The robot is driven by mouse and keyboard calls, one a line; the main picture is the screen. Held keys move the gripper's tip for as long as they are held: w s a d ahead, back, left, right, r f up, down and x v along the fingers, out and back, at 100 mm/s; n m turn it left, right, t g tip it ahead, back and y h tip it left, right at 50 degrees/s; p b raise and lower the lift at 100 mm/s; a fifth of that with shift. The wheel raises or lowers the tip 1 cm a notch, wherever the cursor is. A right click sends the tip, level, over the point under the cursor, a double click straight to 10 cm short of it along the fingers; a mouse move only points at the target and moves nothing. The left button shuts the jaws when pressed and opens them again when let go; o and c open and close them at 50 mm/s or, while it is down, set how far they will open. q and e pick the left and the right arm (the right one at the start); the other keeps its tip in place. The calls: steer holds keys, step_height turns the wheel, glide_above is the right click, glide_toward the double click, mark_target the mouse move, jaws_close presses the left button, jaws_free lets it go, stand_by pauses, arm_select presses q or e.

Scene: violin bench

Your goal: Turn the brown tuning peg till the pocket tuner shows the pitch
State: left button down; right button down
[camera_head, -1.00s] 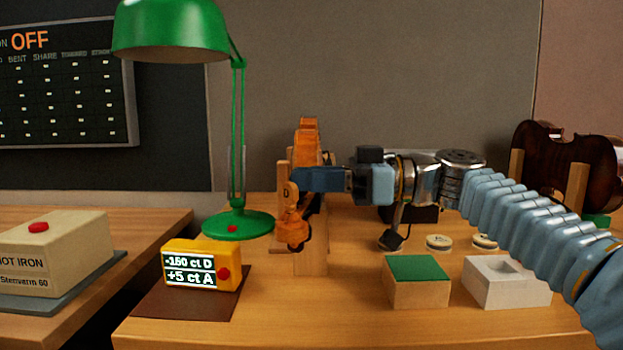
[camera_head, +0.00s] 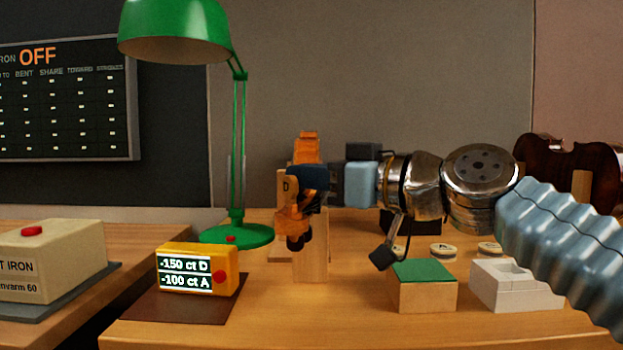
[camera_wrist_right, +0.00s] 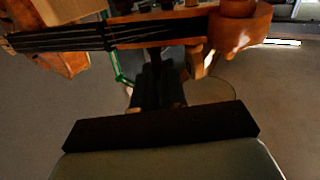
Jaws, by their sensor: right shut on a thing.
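The violin (camera_head: 306,148) stands in a wooden stand, its orange-brown pegbox and scroll facing me; its neck and strings cross the top of the right wrist view (camera_wrist_right: 160,32). My right gripper (camera_head: 312,182) is at the pegbox beside the "D" label, shut on the brown tuning peg, which its dark fingers mostly hide. The fingers also show below the neck in the right wrist view (camera_wrist_right: 157,88). The yellow pocket tuner (camera_head: 226,270) on a brown mat reads -150 ct D and -100 ct A. My left gripper is out of view.
A green lamp (camera_head: 238,235) stands behind the tuner. A green-topped block (camera_head: 425,298), a white block (camera_head: 512,298) and small round tins (camera_head: 443,251) are at the right. A beige iron box (camera_head: 45,265) is at the left. The front middle of the bench is clear.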

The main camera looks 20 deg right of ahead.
steer(key=shift+a+m+t+h+p, duration=0.1)
steer(key=shift+m+t+h+p, duration=0.2)
steer(key=shift+m+t+h, duration=0.25)
steer(key=shift+h, duration=0.25)
steer(key=c, duration=1.5)
jaws_free()
steer(key=shift+o, duration=0.2)
steer(key=b+v, duration=0.2)
steer(key=v, duration=1.1)
steer(key=shift+s+d, duration=0.25)
steer(key=shift+s, duration=0.05)
